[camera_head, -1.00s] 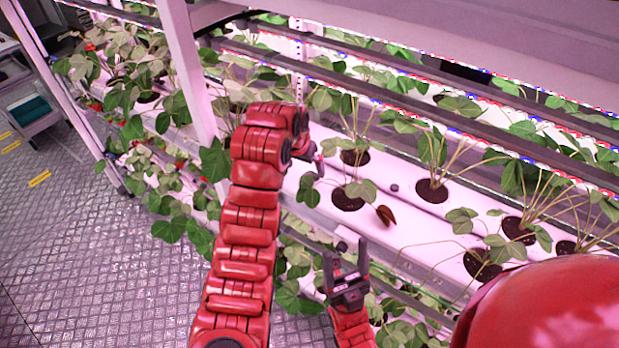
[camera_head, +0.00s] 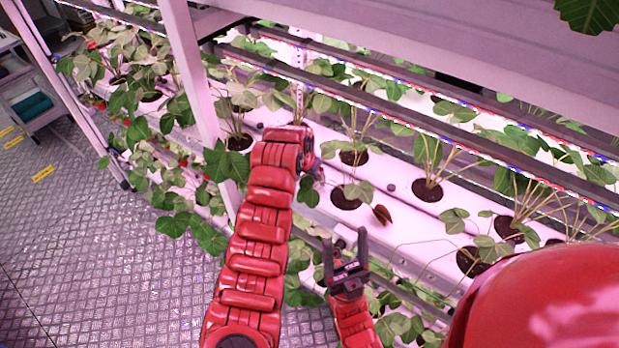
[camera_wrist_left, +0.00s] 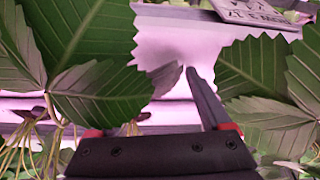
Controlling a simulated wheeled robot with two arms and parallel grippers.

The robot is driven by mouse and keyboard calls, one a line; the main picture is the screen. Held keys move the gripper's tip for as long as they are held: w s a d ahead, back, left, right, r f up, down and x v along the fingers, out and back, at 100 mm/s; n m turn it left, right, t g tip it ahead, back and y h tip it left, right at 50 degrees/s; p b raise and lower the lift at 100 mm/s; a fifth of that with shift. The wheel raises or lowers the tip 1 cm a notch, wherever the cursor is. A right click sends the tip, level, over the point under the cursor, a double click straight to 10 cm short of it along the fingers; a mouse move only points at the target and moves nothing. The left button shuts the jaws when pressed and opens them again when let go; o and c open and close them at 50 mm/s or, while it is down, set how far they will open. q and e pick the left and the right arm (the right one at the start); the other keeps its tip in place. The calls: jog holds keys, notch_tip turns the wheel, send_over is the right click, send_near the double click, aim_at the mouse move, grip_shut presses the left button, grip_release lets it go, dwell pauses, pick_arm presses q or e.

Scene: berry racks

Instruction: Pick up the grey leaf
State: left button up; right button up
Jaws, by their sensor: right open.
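No leaf is plainly grey in the head view. A curled, dry, reddish-brown leaf (camera_head: 382,214) lies on the white growing channel (camera_head: 410,232), beside a planted hole. My left gripper (camera_head: 316,172) is at the channel's near edge, left of that leaf and apart from it, partly hidden by foliage. In the left wrist view its fingers (camera_wrist_left: 180,72) show a gap with pale channel behind; a green leaf (camera_wrist_left: 100,90) covers much of the left finger. I see nothing held. My right gripper (camera_head: 345,248) is open and empty, in front of the channel, below the brown leaf.
Strawberry plants (camera_head: 430,160) stand in dark holes along the channel. A white upright post (camera_head: 190,80) is left of my left arm. Light bars (camera_head: 400,110) run above the channel. Metal floor (camera_head: 90,240) is clear at left.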

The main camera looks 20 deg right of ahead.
pick_arm(q)
jog(key=c, duration=0.7)
jog(key=shift+c, duration=0.2)
jog(key=shift+r+b, duration=0.3)
jog(key=shift+b, duration=0.25)
notch_tip(320, 180, up, 2)
jog(key=b, duration=0.2)
jog(key=shift+w+r+b, duration=0.1)
jog(key=shift+r+b, duration=0.1)
jog(key=shift+b, duration=0.1)
jog(key=s, duration=0.1)
jog(key=s+b, duration=0.1)
jog(key=s, duration=0.1)
jog(key=s+d, duration=0.1)
jog(key=s, duration=0.1)
jog(key=shift+r+b, duration=0.2)
jog(key=shift+b, duration=0.15)
jog(key=s+d+r+p, duration=0.1)
jog(key=s+p, duration=0.3)
jog(key=s, duration=0.7)
jog(key=shift+d+r+p, duration=0.3)
jog(key=shift+d, duration=0.2)
